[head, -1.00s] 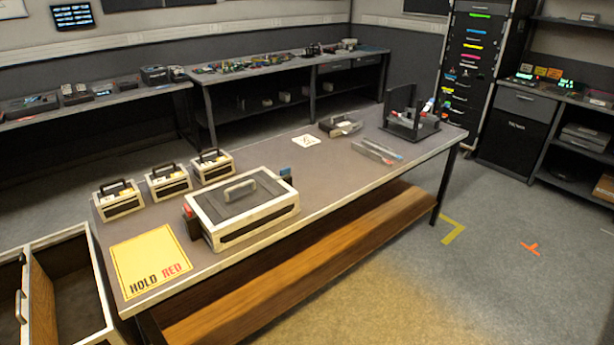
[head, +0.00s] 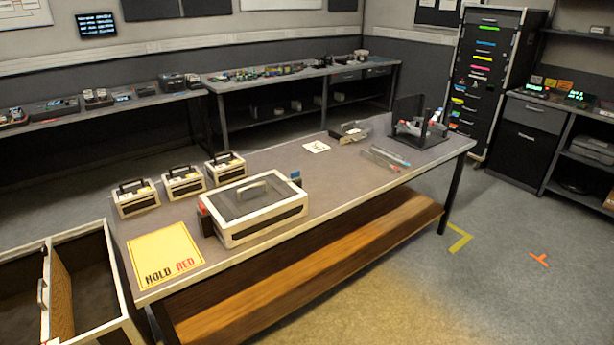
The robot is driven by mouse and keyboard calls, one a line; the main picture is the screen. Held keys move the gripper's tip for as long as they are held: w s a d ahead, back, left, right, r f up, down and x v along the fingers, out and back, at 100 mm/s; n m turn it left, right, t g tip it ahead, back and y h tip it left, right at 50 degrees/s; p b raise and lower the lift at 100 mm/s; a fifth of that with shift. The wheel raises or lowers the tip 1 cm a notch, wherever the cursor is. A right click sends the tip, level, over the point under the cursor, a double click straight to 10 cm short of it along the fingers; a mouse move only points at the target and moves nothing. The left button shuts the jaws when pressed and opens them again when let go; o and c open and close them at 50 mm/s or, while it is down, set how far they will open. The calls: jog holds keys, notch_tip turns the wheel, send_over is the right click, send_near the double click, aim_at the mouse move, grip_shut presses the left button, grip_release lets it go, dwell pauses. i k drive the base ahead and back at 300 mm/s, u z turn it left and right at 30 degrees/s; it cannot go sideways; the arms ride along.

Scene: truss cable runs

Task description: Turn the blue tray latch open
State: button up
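A large white-framed tray case (head: 255,210) with a dark lid and a grey handle (head: 252,189) sits on the near half of the table. A small blue latch (head: 295,177) stands at its far right end. A small red latch (head: 203,208) is at its left end, by a dark upright block. The blue latch is too small here to tell how it is turned. My gripper is not in view.
The grey table (head: 335,185) has free room right of the tray. Three small handled cases (head: 184,182) stand behind it. A yellow "HOLD RED" mat (head: 165,255) lies at the front left. An open crate (head: 70,290) stands at lower left, and a dark rack (head: 418,135) at the far end.

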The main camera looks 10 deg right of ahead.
aim_at(294, 175)
jog(key=u, duration=0.1)
jog(key=i, duration=0.95)
jog(key=z, duration=0.15)
jog(key=k, duration=0.9)
jog(key=u, duration=0.15)
jog(key=i, duration=0.4)
